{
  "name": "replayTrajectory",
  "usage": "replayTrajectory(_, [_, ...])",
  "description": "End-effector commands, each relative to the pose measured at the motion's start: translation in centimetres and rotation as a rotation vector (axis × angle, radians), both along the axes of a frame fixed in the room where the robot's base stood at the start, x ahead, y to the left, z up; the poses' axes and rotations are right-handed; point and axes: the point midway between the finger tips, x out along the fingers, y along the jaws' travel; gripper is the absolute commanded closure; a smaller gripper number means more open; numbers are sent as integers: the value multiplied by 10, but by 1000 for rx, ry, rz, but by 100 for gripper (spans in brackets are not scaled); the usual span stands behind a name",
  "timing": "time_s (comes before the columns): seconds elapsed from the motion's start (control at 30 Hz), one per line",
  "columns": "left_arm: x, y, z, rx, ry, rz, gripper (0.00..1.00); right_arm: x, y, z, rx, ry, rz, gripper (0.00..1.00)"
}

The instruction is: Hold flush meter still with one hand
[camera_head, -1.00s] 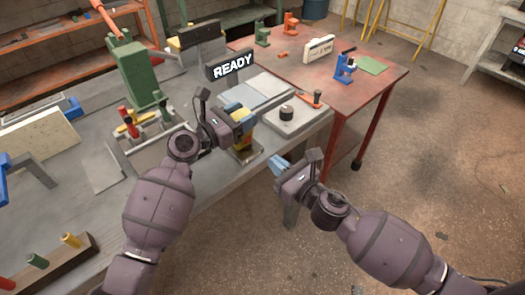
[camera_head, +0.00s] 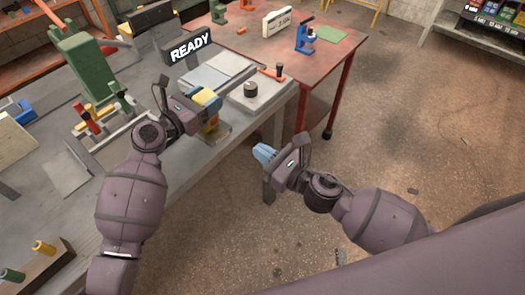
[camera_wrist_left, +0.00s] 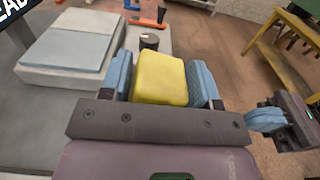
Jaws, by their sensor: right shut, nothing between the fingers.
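The yellow block-shaped thing (camera_wrist_left: 160,78), which I take to be the flush meter, stands at the bench's front edge; it also shows in the head view (camera_head: 208,98). A metal base (camera_head: 216,131) shows beneath it. My left gripper (camera_head: 207,102) has its blue fingers on both sides of the yellow body, touching it in the left wrist view (camera_wrist_left: 160,82). Its lower part is hidden there. My right gripper (camera_head: 263,153) is shut and empty, off the bench's front edge, apart from the meter. It also shows at the right of the left wrist view (camera_wrist_left: 265,119).
A grey plate with a black knob (camera_head: 250,89) lies right of the meter, with an orange-handled tool (camera_head: 270,73) behind it. A READY sign (camera_head: 190,47) stands behind. A red table (camera_head: 335,50) adjoins the bench. The floor (camera_head: 420,130) at right is open.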

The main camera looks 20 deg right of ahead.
Motion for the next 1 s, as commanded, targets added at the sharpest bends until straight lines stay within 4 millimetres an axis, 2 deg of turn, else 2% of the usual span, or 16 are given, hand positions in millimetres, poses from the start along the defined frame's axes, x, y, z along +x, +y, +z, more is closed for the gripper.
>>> replayTrajectory(0.03, [0, 1, -5, 3, 7, 1, 37, 0, 0, -1, 0, 1, 0, 100])
replayTrajectory(0.13, [0, 1, -2, 0, 2, 2, 22, 0, 0, -1, 0, 1, 0, 100])
replayTrajectory(0.17, [0, 1, -2, -1, 1, 3, 20, 0, 0, -1, 0, 0, 0, 100])
replayTrajectory(0.57, [-3, 7, 2, -3, -6, 5, 20, 0, 0, 0, 0, 0, 0, 100])
replayTrajectory(0.67, [-10, 17, 2, -2, -5, 6, 20, 0, 0, 0, 0, 0, 0, 100])
replayTrajectory(1.0, [-48, 68, 1, -2, -3, 5, 20, 0, 0, 0, 0, 0, 0, 100])
